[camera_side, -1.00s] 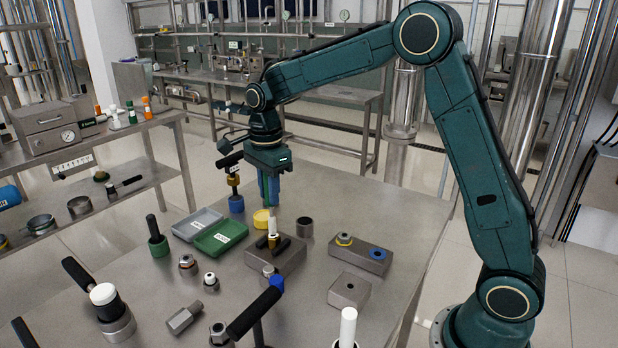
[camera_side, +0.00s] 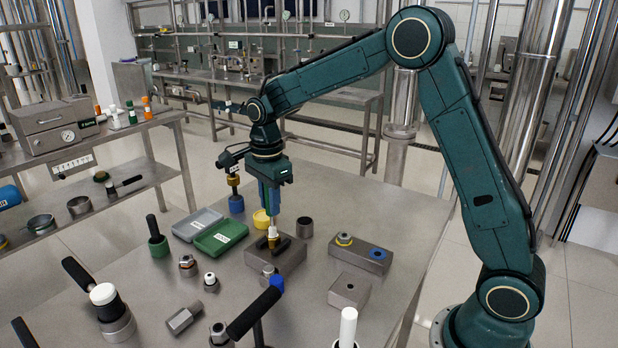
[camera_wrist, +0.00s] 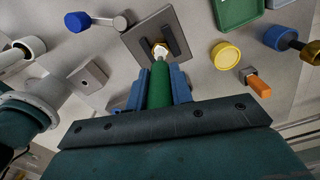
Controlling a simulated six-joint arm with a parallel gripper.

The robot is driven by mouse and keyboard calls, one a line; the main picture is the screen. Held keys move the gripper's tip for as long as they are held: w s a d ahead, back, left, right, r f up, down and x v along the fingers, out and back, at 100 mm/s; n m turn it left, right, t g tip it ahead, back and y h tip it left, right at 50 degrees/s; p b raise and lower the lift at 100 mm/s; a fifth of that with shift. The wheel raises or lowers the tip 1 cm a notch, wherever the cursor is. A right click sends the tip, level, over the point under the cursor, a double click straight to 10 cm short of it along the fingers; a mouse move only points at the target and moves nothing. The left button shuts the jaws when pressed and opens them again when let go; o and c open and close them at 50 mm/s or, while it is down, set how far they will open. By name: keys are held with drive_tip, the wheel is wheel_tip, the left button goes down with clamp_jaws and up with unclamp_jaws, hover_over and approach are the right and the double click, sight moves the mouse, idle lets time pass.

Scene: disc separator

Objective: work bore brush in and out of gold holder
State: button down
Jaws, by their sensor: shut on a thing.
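My gripper (camera_side: 272,212) is shut on the green handle of the bore brush (camera_wrist: 159,85); its blue fingers (camera_wrist: 180,88) flank the handle in the wrist view. The brush stands about upright. Below the handle, a short white part (camera_side: 272,230) goes down into the gold holder (camera_side: 272,240). The gold holder also shows in the wrist view (camera_wrist: 160,46), around the white part. The holder sits on a grey block (camera_side: 262,257) between two dark bars. The brush's lower end is hidden inside the holder.
A grey block with yellow and blue rings (camera_side: 360,254) is further right. Several handled tools stand at the front left.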

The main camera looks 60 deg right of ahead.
drive_tip(key=shift+r, duration=0.95)
drive_tip(key=shift+f, duration=1)
drive_tip(key=shift+r, duration=1)
drive_tip(key=shift+f, duration=0.15)
drive_tip(key=shift+f, duration=0.85)
